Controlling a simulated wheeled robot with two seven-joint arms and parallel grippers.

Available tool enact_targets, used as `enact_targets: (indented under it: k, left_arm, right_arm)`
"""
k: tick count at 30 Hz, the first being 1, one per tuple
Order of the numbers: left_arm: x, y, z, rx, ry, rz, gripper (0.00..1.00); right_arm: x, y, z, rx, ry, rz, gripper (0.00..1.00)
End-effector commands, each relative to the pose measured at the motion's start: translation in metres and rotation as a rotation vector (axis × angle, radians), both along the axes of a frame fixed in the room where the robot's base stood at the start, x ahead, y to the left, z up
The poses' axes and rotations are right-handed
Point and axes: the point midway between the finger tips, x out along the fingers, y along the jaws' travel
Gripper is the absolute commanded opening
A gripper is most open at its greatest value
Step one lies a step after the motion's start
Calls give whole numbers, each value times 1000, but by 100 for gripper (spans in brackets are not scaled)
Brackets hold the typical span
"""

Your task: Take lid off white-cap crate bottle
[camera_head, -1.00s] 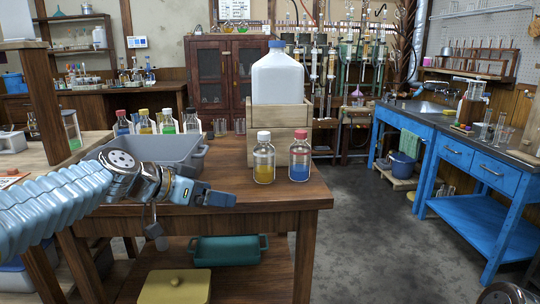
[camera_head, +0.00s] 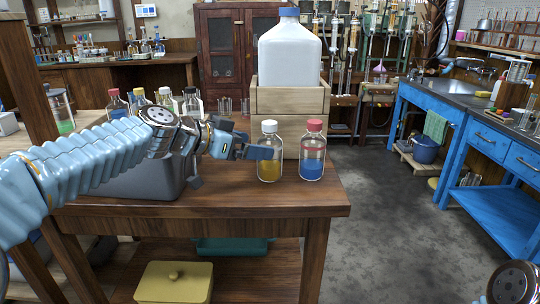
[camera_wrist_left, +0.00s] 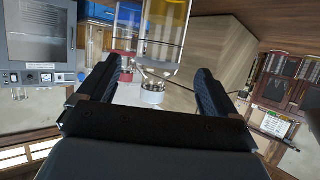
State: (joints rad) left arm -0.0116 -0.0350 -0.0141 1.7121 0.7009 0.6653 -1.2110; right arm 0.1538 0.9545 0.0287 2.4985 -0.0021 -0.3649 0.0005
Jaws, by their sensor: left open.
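The white-cap bottle (camera_head: 269,168), clear glass with yellow liquid, stands upright on the wooden table in front of the wooden crate. Its white lid (camera_head: 269,127) is on; the lid also shows in the left wrist view (camera_wrist_left: 152,94), which is turned over. My left gripper (camera_head: 262,152) is open at the bottle's left side, close to its upper part. In the wrist view the lid appears between the spread fingers (camera_wrist_left: 153,80), not gripped. Whether a finger touches the bottle, I cannot tell. My right gripper is out of view.
A red-cap bottle (camera_head: 312,160) with blue liquid stands close on the right. The crate (camera_head: 290,100) behind holds a big white jug (camera_head: 289,55). A grey tub (camera_head: 140,183) and several capped bottles are at the left. The table's front right corner is clear.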

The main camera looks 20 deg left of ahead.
Motion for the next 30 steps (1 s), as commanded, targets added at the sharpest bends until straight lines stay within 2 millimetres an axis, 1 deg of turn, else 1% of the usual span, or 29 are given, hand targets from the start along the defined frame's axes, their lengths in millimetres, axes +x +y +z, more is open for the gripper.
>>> enact_targets:
  k: [5,9,13,16,21,23,30]
  left_arm:
    - [11,-9,-4,-1,2,-1,92]
    - [28,-24,-10,0,4,-2,92]
    - [40,-33,-18,-1,1,-1,92]
    - [43,-35,-21,0,0,1,92]
    - [43,-35,-21,0,-1,1,92]
    - [43,-35,-21,0,-1,1,85]
    - [43,-35,-21,0,0,1,48]
  right_arm:
    - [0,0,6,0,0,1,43]
    - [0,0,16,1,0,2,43]
    - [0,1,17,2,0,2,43]
    - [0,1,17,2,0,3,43]
    - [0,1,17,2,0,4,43]
    - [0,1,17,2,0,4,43]
    - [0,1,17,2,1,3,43]
